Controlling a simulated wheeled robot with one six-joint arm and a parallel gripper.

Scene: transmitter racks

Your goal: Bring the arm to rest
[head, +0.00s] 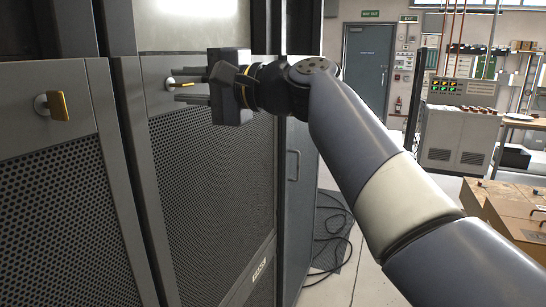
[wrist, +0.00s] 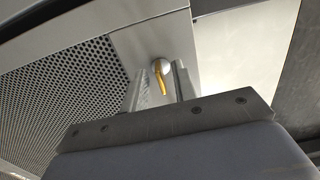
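My gripper (head: 180,84) is at the front of a grey rack door (head: 150,108), its two fingers pointing left at it. My gripper also shows in the wrist view (wrist: 159,78), with the fingers apart. A yellow knob handle (wrist: 160,80) on a round metal boss lies between the fingers in that view, with a gap on each side. The same handle (head: 171,82) shows in the head view at the fingertips. I cannot tell how deep the fingers reach past it. My arm extends from the lower right, bent at the wrist.
A second yellow handle (head: 58,106) is on the rack door at the left. Black cables (head: 335,240) lie on the floor right of the racks. Cardboard boxes (head: 510,212) and a control console (head: 457,135) stand at the right. A grey door (head: 366,68) is at the back.

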